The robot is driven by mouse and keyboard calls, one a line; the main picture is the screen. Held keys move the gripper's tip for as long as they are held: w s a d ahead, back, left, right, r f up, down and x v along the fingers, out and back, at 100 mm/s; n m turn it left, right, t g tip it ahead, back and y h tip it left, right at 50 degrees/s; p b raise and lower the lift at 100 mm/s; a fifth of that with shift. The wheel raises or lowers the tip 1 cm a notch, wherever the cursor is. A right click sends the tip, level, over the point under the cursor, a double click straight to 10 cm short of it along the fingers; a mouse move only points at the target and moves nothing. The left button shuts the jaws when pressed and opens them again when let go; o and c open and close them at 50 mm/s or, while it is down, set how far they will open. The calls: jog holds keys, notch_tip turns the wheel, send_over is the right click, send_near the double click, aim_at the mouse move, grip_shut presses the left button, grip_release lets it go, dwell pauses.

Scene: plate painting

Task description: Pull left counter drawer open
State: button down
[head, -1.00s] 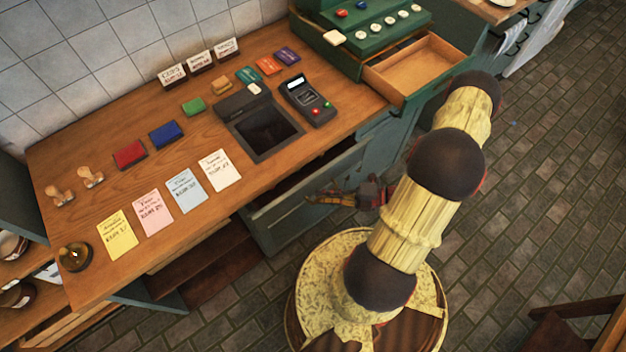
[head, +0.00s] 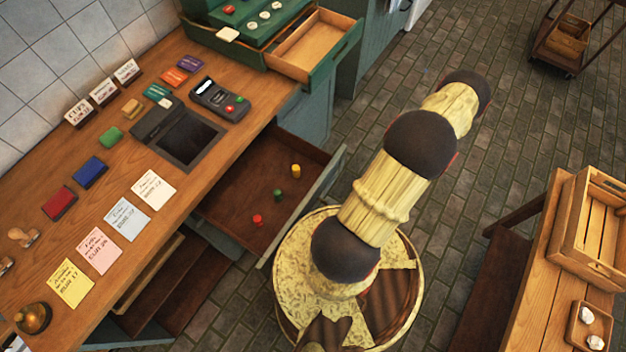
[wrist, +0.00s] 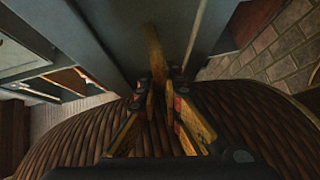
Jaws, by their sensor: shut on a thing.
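The counter drawer (head: 235,200) below the wooden counter stands pulled out, its brown inside in plain view. A yellow peg (head: 295,170), a green peg (head: 278,194) and a red peg (head: 257,220) stand in it. Its grey-green front panel (head: 326,178) lies beside my arm. In the wrist view my gripper (wrist: 167,88) has its yellow fingers close together at the drawer front, shut on the handle, a wood-coloured bar (wrist: 154,48). In the head view my arm hides the gripper and handle.
The green register's drawer (head: 312,48) is also open above, at the counter's far end. A wooden table with a crate (head: 597,230) stands at the right. A cart (head: 566,38) is at the back right. Tiled floor lies open between.

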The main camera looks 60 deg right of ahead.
jog(key=shift+s, duration=0.35)
jog(key=c, duration=1.9)
grip_release()
jog(key=shift+d, duration=0.1)
jog(key=v, duration=1.2)
jog(key=shift+f, duration=0.1)
